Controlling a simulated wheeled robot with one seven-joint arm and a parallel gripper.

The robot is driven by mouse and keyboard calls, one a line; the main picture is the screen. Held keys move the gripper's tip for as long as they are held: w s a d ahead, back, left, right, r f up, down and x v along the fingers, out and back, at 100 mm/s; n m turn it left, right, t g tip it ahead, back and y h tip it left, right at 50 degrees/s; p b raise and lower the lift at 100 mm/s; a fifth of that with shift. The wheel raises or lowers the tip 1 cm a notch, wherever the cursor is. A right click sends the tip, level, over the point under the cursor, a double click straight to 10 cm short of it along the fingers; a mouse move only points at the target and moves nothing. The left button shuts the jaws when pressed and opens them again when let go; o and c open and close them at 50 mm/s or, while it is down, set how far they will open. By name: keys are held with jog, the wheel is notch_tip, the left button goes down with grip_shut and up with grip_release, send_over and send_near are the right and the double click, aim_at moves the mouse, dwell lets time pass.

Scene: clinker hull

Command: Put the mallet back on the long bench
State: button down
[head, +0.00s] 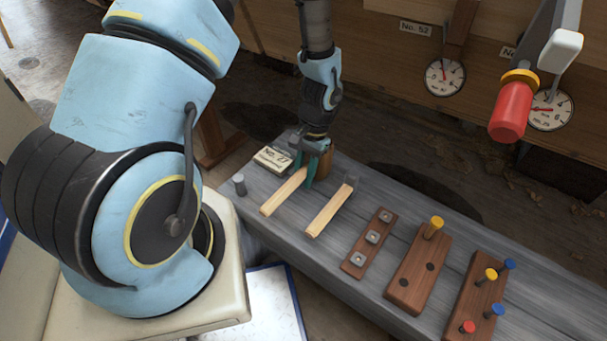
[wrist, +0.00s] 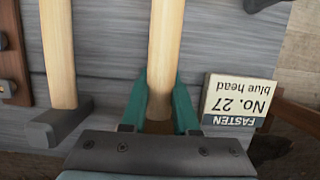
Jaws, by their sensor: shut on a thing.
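The mallet has a pale wooden handle (head: 284,192) and a brown head (head: 325,160). My gripper (head: 312,172) has its teal fingers shut on the handle close to the head. The handle points toward the front edge of the long grey bench (head: 378,212). The mallet is at or just above the bench top; I cannot tell whether it touches. In the wrist view the handle (wrist: 165,45) runs between my fingertips (wrist: 160,100), and the head is mostly hidden by my gripper.
A grey-headed hammer (head: 328,212) lies beside the mallet. A "No. 27 blue head" card (head: 272,159) is on the other side, close to my fingers. Wooden blocks (head: 420,268) with coloured pegs stand farther right. A red-handled lever (head: 512,110) and gauges are on the hull.

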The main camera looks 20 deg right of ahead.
jog(key=shift+f, duration=0.2)
jog(key=c, duration=0.6)
grip_release()
jog(key=shift+r, duration=0.1)
notch_tip(320, 180, up, 8)
jog(key=p, duration=0.6)
jog(key=shift+p, duration=0.4)
